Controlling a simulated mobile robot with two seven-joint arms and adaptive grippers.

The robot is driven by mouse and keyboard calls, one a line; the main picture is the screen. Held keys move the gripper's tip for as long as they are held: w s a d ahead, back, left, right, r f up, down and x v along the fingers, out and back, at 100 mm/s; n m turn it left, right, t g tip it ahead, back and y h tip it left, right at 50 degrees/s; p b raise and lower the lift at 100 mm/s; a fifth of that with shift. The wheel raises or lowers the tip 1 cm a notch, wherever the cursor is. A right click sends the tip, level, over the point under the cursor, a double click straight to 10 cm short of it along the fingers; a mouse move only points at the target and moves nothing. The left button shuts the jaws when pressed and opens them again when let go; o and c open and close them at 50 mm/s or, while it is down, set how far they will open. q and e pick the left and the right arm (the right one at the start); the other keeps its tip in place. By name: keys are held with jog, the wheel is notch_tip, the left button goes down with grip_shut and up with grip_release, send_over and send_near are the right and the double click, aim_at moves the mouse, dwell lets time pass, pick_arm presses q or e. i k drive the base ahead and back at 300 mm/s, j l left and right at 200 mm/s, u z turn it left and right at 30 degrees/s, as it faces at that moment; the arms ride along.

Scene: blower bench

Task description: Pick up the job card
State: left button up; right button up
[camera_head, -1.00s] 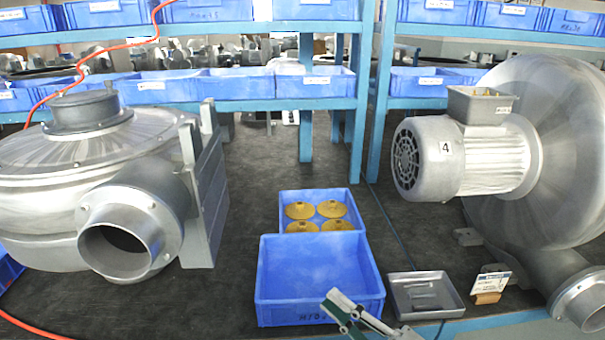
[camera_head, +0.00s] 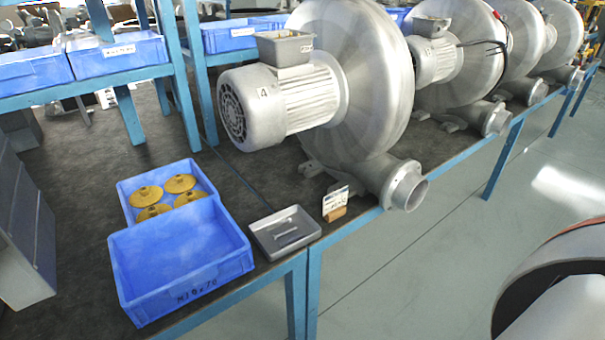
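The job card (camera_head: 336,200) is a small white card with printing, standing upright in a small brown block (camera_head: 337,213). It stands near the front edge of the bench, right of the grey metal tray (camera_head: 262,239) and left of the blower's outlet flange. Nothing touches the card from the front. Neither of my grippers shows in the head view now.
An empty-looking blue bin (camera_head: 182,258) stands left of the tray, with a blue bin of yellow discs (camera_head: 168,192) behind it. A large blower with motor (camera_head: 290,100) stands behind the card. More blowers (camera_head: 460,60) line the bench rightward. Open floor (camera_head: 440,250) lies in front.

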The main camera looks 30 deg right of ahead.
aim_at(334, 207)
jog(key=z, duration=1.15)
